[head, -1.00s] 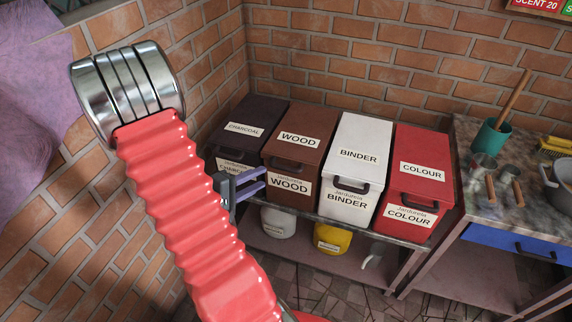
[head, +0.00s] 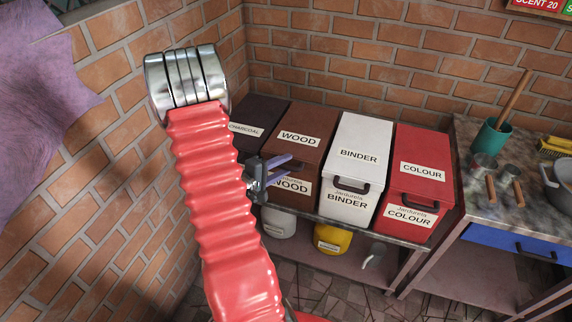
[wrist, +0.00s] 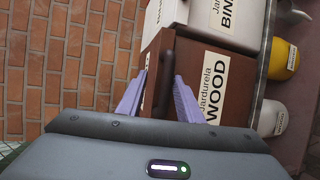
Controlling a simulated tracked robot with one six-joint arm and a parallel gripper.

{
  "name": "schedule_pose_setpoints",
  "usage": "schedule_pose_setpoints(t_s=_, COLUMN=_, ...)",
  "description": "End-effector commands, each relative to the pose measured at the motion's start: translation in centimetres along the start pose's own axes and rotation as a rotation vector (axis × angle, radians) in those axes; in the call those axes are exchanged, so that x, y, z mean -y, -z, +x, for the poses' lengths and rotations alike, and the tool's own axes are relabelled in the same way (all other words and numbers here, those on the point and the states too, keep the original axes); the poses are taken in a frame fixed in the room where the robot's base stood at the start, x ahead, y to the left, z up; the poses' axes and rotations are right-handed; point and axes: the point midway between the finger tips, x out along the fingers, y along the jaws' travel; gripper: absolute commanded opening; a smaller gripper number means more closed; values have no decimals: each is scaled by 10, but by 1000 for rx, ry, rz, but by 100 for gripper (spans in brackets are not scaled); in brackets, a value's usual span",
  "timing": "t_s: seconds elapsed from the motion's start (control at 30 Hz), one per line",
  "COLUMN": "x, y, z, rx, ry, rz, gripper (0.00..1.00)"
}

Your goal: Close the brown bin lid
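The brown bin (head: 314,163) marked WOOD stands between the charcoal bin and the white binder bin. Its lid (head: 291,122) lies flat on top and looks closed, level with the neighbouring lids. My gripper (head: 290,164) is at the front of this bin, by the lid's edge, and covers the lid handle in the head view. In the wrist view the two purple fingers of my gripper (wrist: 158,92) are apart. The dark handle (wrist: 165,75) of the brown bin (wrist: 205,60) shows between and beyond them. I cannot tell whether the fingers touch it.
The dark charcoal bin (head: 262,112), white binder bin (head: 372,130) and red colour bin (head: 425,150) stand in the same row. White (head: 281,224) and yellow (head: 333,240) containers sit below. A brick wall (head: 340,60) stands close behind. A bench (head: 470,215) is at right.

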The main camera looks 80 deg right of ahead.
Motion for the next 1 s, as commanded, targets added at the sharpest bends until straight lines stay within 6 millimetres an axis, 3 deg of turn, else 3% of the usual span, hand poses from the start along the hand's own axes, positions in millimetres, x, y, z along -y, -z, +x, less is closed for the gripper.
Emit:
schedule_pose_setpoints(t_s=0.2, x=1, y=0, z=15, rx=-1, ry=3, rz=-3, gripper=32)
schedule_pose_setpoints(t_s=0.5, x=2, y=0, z=16, rx=-4, ry=4, rz=-5, gripper=32)
schedule_pose_setpoints(t_s=1.0, x=2, y=0, z=15, rx=-4, ry=5, rz=-5, gripper=0)
